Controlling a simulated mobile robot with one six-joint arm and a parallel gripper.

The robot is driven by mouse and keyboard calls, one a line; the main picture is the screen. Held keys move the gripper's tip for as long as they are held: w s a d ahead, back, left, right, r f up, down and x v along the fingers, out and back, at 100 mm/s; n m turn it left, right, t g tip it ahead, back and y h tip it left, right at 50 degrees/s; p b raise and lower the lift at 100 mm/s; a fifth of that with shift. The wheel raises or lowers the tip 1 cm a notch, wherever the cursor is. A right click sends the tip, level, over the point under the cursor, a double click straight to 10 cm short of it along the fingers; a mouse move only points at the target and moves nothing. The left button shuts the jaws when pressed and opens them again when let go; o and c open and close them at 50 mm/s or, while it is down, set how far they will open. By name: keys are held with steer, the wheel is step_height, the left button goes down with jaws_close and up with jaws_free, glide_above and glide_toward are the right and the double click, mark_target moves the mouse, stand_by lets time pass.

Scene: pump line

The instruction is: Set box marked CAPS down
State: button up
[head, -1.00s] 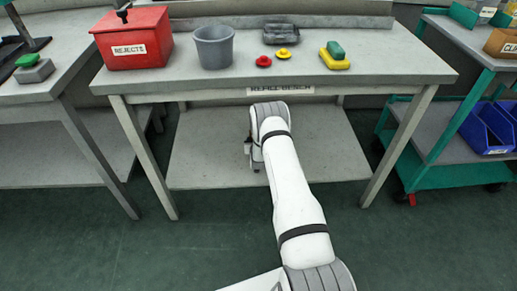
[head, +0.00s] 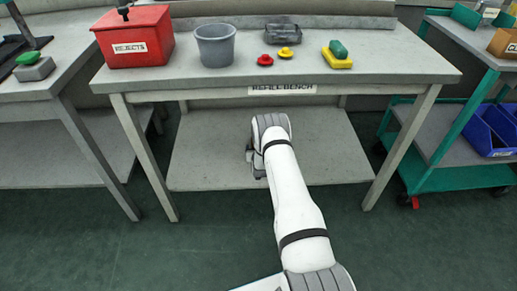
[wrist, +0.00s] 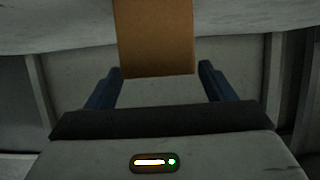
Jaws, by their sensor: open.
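A plain brown box (wrist: 155,40) shows at the top middle of the wrist view, on the lower shelf (head: 215,160) of the bench as far as I can tell. No marking shows on the side I see, so I cannot read CAPS. My gripper (wrist: 158,68) is open, with its two dark blue fingers apart, one to each side of the box's near end with gaps between. In the head view my arm reaches under the bench top, and the box is hidden behind it.
The refill bench (head: 300,75) top overhangs my arm. On it are a red REJECTS box (head: 135,40), a grey bucket (head: 215,47), red and yellow caps, and a yellow sponge-like block (head: 336,62). A green cart (head: 440,175) with blue bins stands to the right.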

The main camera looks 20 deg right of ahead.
steer(key=shift+r, duration=0.15)
steer(key=shift+s+r+p, duration=0.1)
steer(key=shift+r+p, duration=0.05)
steer(key=shift+p, duration=0.2)
steer(key=p+v, duration=0.4)
steer(key=v, duration=0.7)
steer(key=a+r+g+y, duration=0.2)
steer(key=a+r+g, duration=0.15)
steer(key=r, duration=1.15)
steer(key=s+a+r+n+g+y, duration=0.1)
steer(key=s+a+r, duration=0.1)
steer(key=s+r, duration=0.3)
steer(key=s+a+r+n+g, duration=0.1)
steer(key=s+a+r, duration=0.15)
steer(key=r, duration=0.45)
steer(key=s+a+r+g, duration=0.1)
steer(key=s+r, duration=0.3)
steer(key=s, duration=0.6)
steer(key=s+a+r+g, duration=0.2)
steer(key=s+r, duration=0.3)
steer(key=s, duration=0.6)
steer(key=s+a+r+n+g, duration=0.1)
steer(key=s+r+g, duration=0.2)
steer(key=s, duration=0.7)
step_height(320, 180, up, 2)
steer(key=shift+a+r+y, duration=0.2)
steer(key=shift+y, duration=0.1)
steer(key=shift+s, duration=0.15)
